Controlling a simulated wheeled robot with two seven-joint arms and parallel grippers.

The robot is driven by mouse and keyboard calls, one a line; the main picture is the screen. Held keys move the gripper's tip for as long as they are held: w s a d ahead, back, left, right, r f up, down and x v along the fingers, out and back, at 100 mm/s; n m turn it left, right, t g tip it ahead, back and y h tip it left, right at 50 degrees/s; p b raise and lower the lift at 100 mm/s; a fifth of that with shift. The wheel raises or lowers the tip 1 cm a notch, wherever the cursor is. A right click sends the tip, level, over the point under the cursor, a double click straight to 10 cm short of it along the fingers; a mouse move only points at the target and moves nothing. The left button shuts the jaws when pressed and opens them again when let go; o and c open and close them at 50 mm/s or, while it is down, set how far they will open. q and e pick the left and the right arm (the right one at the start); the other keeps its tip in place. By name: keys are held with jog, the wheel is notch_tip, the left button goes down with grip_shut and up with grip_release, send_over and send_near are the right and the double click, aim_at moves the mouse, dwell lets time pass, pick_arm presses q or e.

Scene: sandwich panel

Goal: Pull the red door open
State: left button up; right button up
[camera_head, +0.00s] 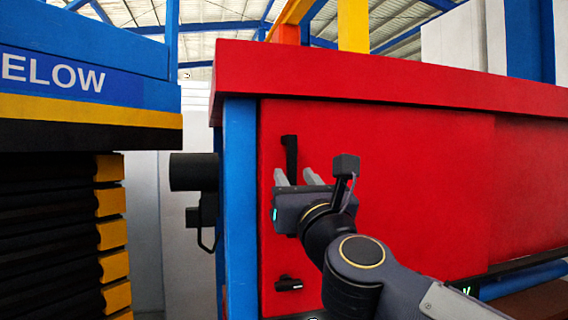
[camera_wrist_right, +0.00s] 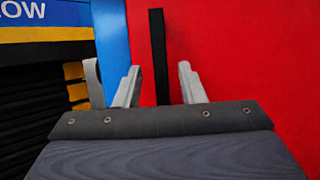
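The red door (camera_head: 400,150) is a flat red panel at centre and right, set beside a blue post (camera_head: 240,200). It also shows in the right wrist view (camera_wrist_right: 245,60). A black vertical handle (camera_head: 290,155) is on the door near its left edge. In the right wrist view the handle (camera_wrist_right: 158,55) stands between the two grey fingers. My right gripper (camera_head: 297,177) is open in front of the handle, its fingers apart on either side; whether they touch it I cannot tell. The gripper hides the lower part of the handle. My left gripper is not in view.
A small black latch (camera_head: 288,284) sits low on the door. A black cylinder (camera_head: 194,171) sticks out left of the blue post. A blue and yellow machine with black bellows (camera_head: 50,220) stands at the left. A red ledge (camera_head: 400,85) overhangs the door.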

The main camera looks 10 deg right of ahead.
aim_at(293, 173)
jog(key=shift+p+x, duration=0.5)
jog(key=shift+x, duration=1.2)
jog(key=shift+c, duration=0.3)
grip_shut()
